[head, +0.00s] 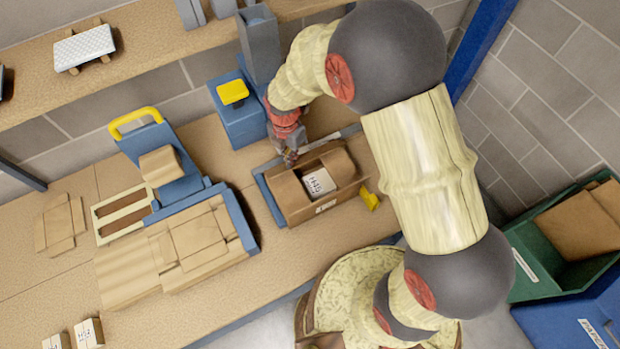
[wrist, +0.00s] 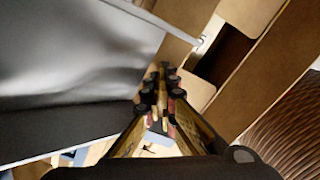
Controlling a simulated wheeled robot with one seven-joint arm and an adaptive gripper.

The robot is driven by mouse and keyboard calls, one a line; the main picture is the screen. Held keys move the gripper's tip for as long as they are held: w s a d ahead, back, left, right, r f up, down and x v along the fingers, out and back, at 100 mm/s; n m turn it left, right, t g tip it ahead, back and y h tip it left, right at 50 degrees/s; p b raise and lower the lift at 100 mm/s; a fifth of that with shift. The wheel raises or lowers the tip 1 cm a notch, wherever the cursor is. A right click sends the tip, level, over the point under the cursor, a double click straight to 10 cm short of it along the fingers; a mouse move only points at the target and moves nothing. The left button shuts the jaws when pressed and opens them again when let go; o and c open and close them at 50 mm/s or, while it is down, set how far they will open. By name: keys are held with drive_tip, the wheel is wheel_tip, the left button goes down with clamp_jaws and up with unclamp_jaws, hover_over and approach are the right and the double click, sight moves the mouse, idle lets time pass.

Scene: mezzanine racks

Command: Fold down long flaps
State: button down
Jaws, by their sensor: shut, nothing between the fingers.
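An open cardboard box (head: 300,205) sits in a blue-edged holder (head: 270,200) on the bench, at the middle of the head view. A white labelled item (head: 318,182) shows inside the box. Brown flap panels stand along its sides; their exact angles are hard to tell. My gripper (head: 290,156) is at the box's upper-left corner, pointing down. In the wrist view my gripper (wrist: 160,108) is shut and empty, with a cardboard panel (wrist: 255,60) and a dark gap to its upper right. I cannot tell whether it touches the box.
A blue stand with a yellow top (head: 232,92) is close behind my gripper. A blue fixture with a yellow handle (head: 135,120) and flat cardboard pieces (head: 195,240) lie to the left. A smooth grey surface (wrist: 70,60) is close on the wrist view's left. Bins (head: 560,260) stand at right.

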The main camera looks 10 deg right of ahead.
drive_tip(key=shift+f+b, duration=1.05)
drive_tip(key=shift+f, duration=0.5)
drive_tip(key=shift+r+p, duration=2.15)
drive_tip(key=shift+r, duration=1.45)
